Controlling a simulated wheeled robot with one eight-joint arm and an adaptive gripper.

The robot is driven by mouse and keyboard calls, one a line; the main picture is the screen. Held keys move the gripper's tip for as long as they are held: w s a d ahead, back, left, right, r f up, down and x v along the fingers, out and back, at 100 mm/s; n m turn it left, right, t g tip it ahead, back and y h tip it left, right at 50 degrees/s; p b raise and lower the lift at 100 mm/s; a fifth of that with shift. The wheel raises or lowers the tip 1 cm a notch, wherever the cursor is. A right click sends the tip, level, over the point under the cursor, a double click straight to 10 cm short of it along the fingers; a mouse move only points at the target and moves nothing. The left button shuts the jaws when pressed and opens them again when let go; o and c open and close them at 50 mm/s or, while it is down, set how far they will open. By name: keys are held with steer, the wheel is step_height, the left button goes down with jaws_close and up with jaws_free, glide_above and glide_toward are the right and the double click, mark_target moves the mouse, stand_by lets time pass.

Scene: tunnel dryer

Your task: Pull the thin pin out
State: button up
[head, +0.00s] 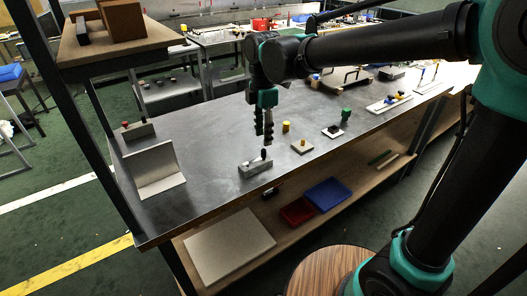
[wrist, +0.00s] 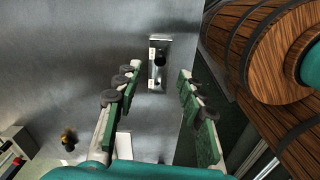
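A small grey block (head: 254,169) stands near the front edge of the metal table, with a black-topped pin (head: 264,154) upright at its right end. In the wrist view the block (wrist: 152,80) lies between my fingertips in the picture, with the dark pin head (wrist: 160,59) on it. My gripper (head: 264,138) points down above the block. The wrist view shows its two fingers (wrist: 159,72) apart with nothing held between them. I cannot tell the pin's thickness, and its lower part is hidden in the block.
A bent light metal plate (head: 156,172) and a block with a red knob (head: 137,129) stand to the left. Bare table lies left of the block.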

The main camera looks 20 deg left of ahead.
mark_target(264, 150)
step_height(264, 150, down, 8)
steer(key=shift+r, duration=0.15)
steer(key=shift+c, duration=0.3)
jaws_close()
stand_by(0.4)
